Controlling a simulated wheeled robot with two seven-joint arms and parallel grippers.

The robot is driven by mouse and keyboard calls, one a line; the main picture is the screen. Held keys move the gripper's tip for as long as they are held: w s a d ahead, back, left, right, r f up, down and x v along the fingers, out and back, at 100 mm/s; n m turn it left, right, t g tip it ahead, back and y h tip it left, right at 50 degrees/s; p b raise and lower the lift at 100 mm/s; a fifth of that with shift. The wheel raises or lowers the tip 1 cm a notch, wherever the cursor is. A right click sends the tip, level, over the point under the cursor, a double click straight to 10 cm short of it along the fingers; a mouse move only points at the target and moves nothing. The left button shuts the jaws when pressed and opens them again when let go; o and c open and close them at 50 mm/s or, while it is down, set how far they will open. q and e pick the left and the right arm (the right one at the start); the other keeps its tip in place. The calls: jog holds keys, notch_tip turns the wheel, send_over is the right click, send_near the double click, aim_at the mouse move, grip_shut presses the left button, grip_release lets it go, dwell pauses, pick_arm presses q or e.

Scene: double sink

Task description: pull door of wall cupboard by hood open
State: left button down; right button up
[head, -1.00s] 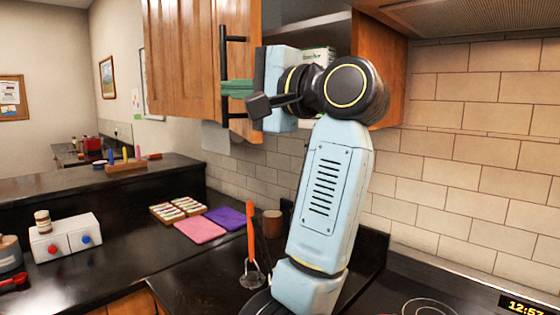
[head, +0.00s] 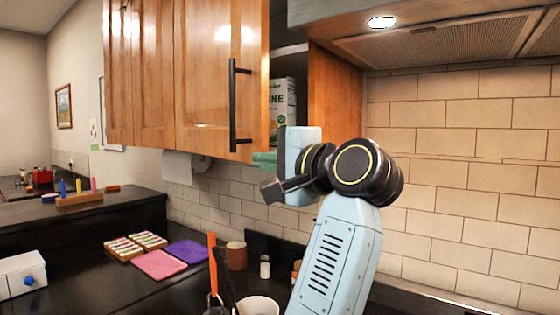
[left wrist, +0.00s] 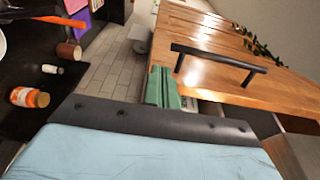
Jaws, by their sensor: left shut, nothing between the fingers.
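The wooden wall cupboard door (head: 205,75) by the hood stands partly open, with a gap on its right showing the inside. Its black bar handle (head: 233,105) is upright near its free edge. The handle also shows in the left wrist view (left wrist: 217,62). My left gripper (head: 264,159) has green fingers, shut and empty, at the door's lower right corner, away from the handle. The door partly hides the fingertips. In the left wrist view the fingers (left wrist: 161,88) lie by the door's edge; I cannot tell whether they touch. My right gripper is not in view.
A green-and-white box (head: 284,98) stands inside the cupboard. The range hood (head: 440,35) is at upper right. The counter below holds pink (head: 159,265) and purple (head: 187,252) cloths, a brown cup (head: 236,256), a shaker (head: 265,267) and utensils.

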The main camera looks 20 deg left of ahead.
pick_arm(q)
jog(key=shift+s+a, duration=0.25)
jog(key=shift+a, duration=0.65)
jog(key=shift+s+a, duration=0.2)
jog(key=shift+a, duration=0.7)
jog(key=shift+s+a, duration=0.25)
jog(key=shift+a, duration=0.65)
jog(key=shift+s+a, duration=0.2)
jog(key=shift+s+a, duration=0.3)
jog(key=shift+s, duration=0.15)
